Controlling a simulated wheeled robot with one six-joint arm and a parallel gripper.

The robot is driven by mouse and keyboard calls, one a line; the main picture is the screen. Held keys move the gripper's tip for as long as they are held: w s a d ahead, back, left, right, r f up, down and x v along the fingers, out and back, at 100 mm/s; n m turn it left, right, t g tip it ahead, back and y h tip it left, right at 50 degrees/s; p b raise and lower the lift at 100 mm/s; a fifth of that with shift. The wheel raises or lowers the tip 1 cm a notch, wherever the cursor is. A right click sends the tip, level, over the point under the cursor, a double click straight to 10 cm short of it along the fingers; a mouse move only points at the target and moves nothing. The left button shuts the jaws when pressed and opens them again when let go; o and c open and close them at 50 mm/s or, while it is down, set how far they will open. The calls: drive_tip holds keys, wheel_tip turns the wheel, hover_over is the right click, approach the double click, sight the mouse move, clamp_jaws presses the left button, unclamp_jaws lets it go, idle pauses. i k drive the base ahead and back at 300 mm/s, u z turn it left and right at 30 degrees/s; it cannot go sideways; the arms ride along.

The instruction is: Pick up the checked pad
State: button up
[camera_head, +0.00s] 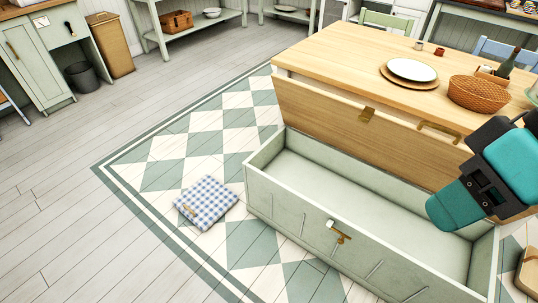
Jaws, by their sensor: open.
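The checked pad (210,200) is a square blue-and-white cushion lying flat on the floor, on the green-and-cream diamond pattern. It lies to the left of an open chest, with a small tan tab or strap at its lower left edge. Nothing covers it. My teal arm enters at the right, over the right part of the chest, well away from the pad. No gripper fingers show in this view.
The long pale green chest (290,208) stands open and looks empty, its wooden lid raised against the table (330,50). The table bears a plate (412,69) and a wicker basket (478,95). Floor left of the pad is clear. A dark bin (82,77) stands by the cabinets.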

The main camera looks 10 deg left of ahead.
sight(204, 203)
drive_tip(key=u, duration=1.15)
drive_tip(key=i, duration=1.55)
drive_tip(key=u, duration=0.8)
drive_tip(key=i, duration=0.35)
drive_tip(key=u, duration=0.15)
